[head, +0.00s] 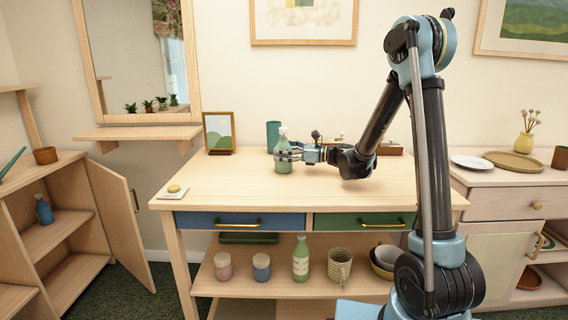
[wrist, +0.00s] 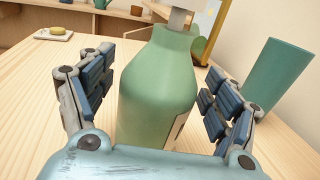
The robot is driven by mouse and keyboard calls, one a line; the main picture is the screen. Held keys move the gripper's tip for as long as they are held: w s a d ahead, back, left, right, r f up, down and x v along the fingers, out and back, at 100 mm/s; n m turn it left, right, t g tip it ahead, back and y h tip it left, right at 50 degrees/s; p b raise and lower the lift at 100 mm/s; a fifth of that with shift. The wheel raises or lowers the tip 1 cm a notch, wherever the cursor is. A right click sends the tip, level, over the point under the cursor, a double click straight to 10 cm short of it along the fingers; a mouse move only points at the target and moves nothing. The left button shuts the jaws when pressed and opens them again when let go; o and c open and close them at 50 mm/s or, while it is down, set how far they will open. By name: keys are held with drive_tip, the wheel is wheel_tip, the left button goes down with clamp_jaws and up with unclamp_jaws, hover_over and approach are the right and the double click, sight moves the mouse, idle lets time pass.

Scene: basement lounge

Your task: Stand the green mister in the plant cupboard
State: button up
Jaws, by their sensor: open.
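The green mister (head: 284,162), a green bottle with a pale top, stands upright on the wooden table (head: 230,180). My gripper (head: 286,155) is open around it. In the wrist view the mister (wrist: 157,90) stands between the two blue-padded fingers, with a visible gap on each side; its spray top is cut off by the frame. A wooden cupboard (head: 75,240) at the left has its door open, a blue bottle (head: 43,209) on an inner shelf and a terracotta pot (head: 45,155) on top; it looks like the plant cupboard.
A teal cup (wrist: 275,75) stands close beside the mister, with a framed picture (head: 219,131) behind it to the left. A small dish (head: 172,190) lies at the table's left edge. The open cupboard door (head: 118,215) juts toward the table. Another green bottle (head: 300,260) stands on the shelf below.

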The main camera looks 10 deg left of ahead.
drive_tip(key=shift+c, duration=0.5)
drive_tip(key=c, duration=1.6)
drive_tip(key=shift+r, duration=0.1)
